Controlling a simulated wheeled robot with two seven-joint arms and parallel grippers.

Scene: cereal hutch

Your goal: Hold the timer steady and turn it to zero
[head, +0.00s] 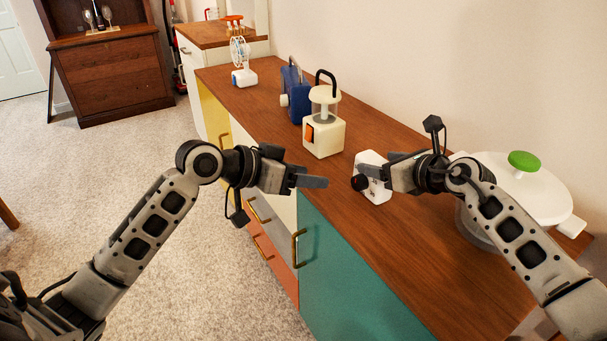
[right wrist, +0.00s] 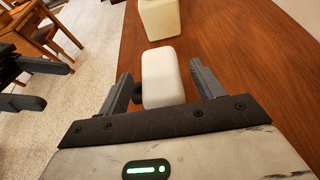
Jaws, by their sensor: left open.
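The timer is a small white box (head: 375,186) with a black round knob (head: 360,183) on its left side, standing on the wooden counter. My right gripper (head: 366,171) is at the timer. In the right wrist view its two fingers stand apart, one on each side of the white timer (right wrist: 163,77), with gaps showing. The dark knob (right wrist: 137,93) sits beside the left finger there. My left gripper (head: 313,181) is open and empty, left of the timer and level with the knob side, apart from it. It partly shows in the right wrist view (right wrist: 44,65).
A cream appliance with a black handle (head: 324,138) stands behind the timer, with a blue box (head: 292,98) and a fan (head: 241,60) further back. A white round pot with a green knob (head: 524,161) stands on the right. The counter front (head: 420,265) is clear.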

